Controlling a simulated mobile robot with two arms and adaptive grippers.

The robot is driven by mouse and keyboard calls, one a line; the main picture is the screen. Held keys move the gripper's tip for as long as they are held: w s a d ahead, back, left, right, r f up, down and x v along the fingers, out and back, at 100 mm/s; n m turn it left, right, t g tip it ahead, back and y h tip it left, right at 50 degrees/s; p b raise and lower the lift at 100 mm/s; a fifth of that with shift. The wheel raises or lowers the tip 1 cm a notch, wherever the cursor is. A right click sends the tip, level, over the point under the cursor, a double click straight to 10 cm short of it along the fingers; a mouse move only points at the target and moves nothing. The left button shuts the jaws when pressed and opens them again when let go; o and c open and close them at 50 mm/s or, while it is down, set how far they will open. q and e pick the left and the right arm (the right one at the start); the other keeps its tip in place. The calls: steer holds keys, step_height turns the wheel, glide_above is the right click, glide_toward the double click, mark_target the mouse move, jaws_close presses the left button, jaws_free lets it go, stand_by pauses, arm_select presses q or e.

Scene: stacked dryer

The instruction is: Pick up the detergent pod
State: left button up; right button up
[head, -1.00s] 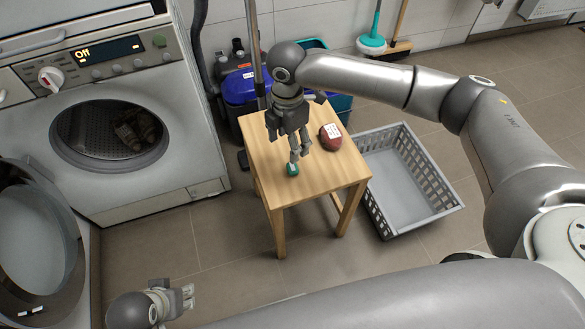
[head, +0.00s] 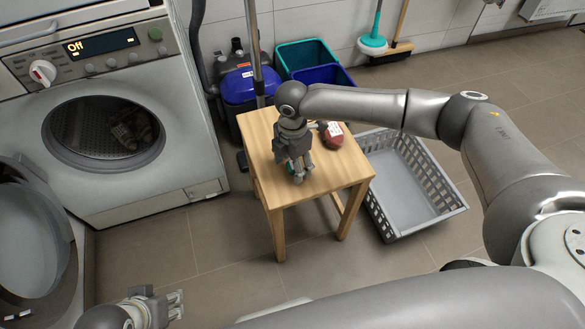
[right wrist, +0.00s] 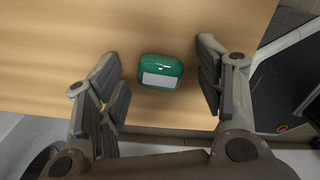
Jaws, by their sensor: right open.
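The detergent pod (right wrist: 160,72) is a small green rounded piece with a white label. It lies on the wooden table (head: 333,185), near one edge of the tabletop in the right wrist view. In the head view it is almost fully hidden by my right gripper (head: 298,179). This gripper points down over the table and is open. In the right wrist view its fingers (right wrist: 158,55) stand on either side of the pod, with bare wood between pod and fingers. My left gripper (head: 176,305) is at the bottom left, away from the table; its jaw state is unclear.
A dark red item (head: 333,136) with a white label is on the table just right of my right gripper. A grey basket (head: 437,214) stands on the floor right of the table. The washing machine (head: 190,150) stands left, its round door open. Bins stand behind the table.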

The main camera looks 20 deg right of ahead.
steer(key=c, duration=0.9)
arm_select(q)
steer(key=shift+r, duration=0.1)
arm_select(e)
steer(key=shift+r, duration=0.1)
steer(key=shift+r+p, duration=0.35)
steer(key=shift+r, duration=0.2)
step_height(320, 180, up, 2)
steer(key=shift+r+p, duration=0.25)
steer(key=shift+p, duration=0.3)
steer(key=shift+c, duration=0.2)
arm_select(q)
step_height(320, 180, down, 14)
steer(key=g+p, duration=0.1)
steer(key=p, duration=0.3)
steer(key=shift+w+d, duration=0.2)
steer(key=shift+w, duration=0.1)
arm_select(e)
steer(key=s+d+r, duration=0.2)
steer(key=s+r, duration=0.2)
steer(key=s, duration=0.2)
steer(key=s+d+r, duration=0.2)
steer(key=s+r, duration=0.3)
steer(key=s, duration=0.2)
steer(key=shift+d+r, duration=0.2)
steer(key=shift+d, duration=0.2)
